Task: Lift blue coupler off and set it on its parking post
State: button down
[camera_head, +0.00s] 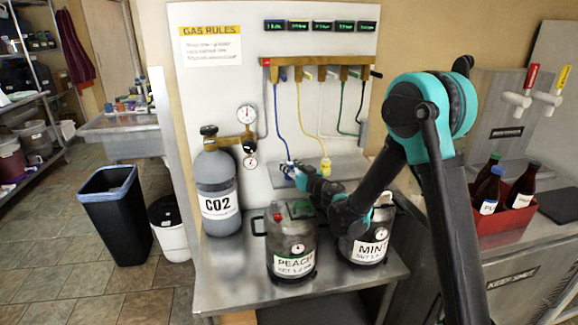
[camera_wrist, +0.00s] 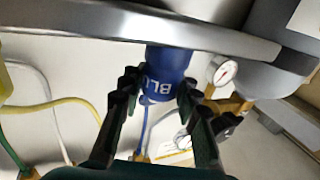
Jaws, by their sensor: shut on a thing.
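The blue coupler (camera_head: 287,168) is at the left part of the narrow metal shelf on the back panel, with a blue hose rising from it. In the wrist view the blue coupler (camera_wrist: 168,68), lettered "BLU", sits between the two dark fingers. My gripper (camera_head: 296,175) is shut on it; it also shows in the wrist view (camera_wrist: 158,95). The coupler's far end is hidden behind the shelf edge (camera_wrist: 120,25) in the wrist view. I cannot tell whether it is seated on a post. No parking post is clearly visible.
A yellow coupler (camera_head: 326,167) stands just right of my gripper. The PEACH keg (camera_head: 292,245) and MINT keg (camera_head: 364,243) stand below my arm. The CO2 cylinder (camera_head: 216,185) with gauges (camera_head: 247,113) is to the left. Hoses hang from the manifold (camera_head: 318,73).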

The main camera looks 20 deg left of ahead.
jog(key=shift+c, duration=1.9)
grip_release()
jog(key=shift+r, duration=3.8)
